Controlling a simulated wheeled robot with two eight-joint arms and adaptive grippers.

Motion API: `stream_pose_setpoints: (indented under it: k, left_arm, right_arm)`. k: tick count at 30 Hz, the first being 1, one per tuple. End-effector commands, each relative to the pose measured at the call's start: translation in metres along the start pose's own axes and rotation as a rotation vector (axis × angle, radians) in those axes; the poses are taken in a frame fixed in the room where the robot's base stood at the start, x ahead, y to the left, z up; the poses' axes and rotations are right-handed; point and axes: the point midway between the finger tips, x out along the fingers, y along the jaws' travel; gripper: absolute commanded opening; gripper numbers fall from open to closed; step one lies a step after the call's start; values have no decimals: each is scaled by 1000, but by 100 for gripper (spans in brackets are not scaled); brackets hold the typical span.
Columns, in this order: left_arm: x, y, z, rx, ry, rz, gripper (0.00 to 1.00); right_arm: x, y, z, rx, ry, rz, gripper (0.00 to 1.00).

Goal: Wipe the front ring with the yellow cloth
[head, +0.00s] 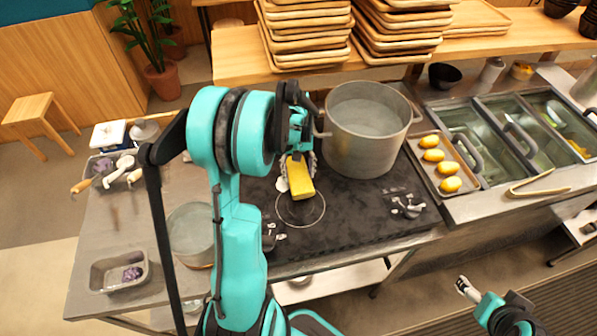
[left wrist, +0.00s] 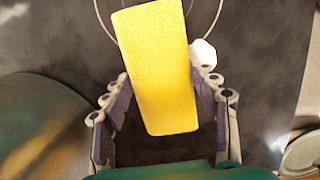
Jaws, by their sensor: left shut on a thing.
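A yellow cloth (head: 300,178), shaped like a thick block, is held by my left gripper (head: 297,160) over the dark cooktop (head: 370,212). In the left wrist view the cloth (left wrist: 160,75) sits between the two fingers of the left gripper (left wrist: 163,108). The front ring (head: 318,222) is a thin circle on the cooktop, just in front of the cloth's near end. The cloth hides part of the ring's far side. I cannot tell whether the cloth touches the surface. My right gripper (head: 466,288) is at the lower right, away from the counter, too small to judge.
A large metal pot (head: 366,135) stands on the cooktop behind the ring. A smaller pot (head: 192,232) stands left of my left arm. A tray (head: 428,168) with several yellow pieces lies to the right. Control knobs (head: 407,206) sit at the cooktop's right front.

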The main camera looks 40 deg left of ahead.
Motion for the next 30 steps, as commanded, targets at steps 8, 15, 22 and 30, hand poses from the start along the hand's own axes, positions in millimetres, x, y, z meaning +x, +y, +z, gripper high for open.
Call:
stream_pose_setpoints:
  k: [8, 15, 22, 30]
  left_arm:
    - [4, 0, -1, 0, 0, 0, 25]
    - [6, 0, -1, 0, 0, 0, 25]
    - [9, 0, -1, 0, 0, 0, 25]
    - [9, -4, -1, -1, 0, 0, 25]
  right_arm:
    - [2, 0, 2, 0, 0, 0, 80]
    - [4, 0, 3, 0, 0, 0, 80]
    - [6, 0, 5, 0, 0, 0, 80]
    - [7, 0, 5, 0, 0, 0, 80]
